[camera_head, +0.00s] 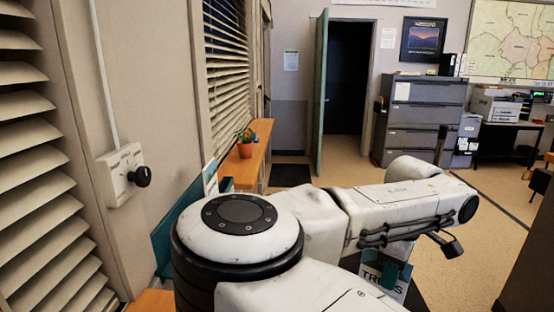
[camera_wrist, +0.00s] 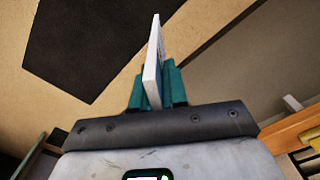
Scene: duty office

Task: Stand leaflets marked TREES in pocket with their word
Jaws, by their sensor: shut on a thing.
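My gripper (camera_wrist: 156,88) has teal fingers and is shut on a white leaflet (camera_wrist: 155,55), seen edge-on in the wrist view. In the head view the leaflet (camera_head: 384,278) hangs below my arm, its front reading TREES, partly covered by the arm. Behind my arm at the left, a teal panel (camera_head: 165,238) and a white and blue upright piece (camera_head: 210,178) show by the wall. I cannot tell whether they are part of a leaflet holder. No pocket word is readable.
A wooden ledge (camera_head: 262,150) runs under the window blinds and holds a potted plant (camera_head: 245,143). A dark mat (camera_head: 290,175) lies before an open door (camera_head: 320,95). Grey filing drawers (camera_head: 420,115) stand at the back.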

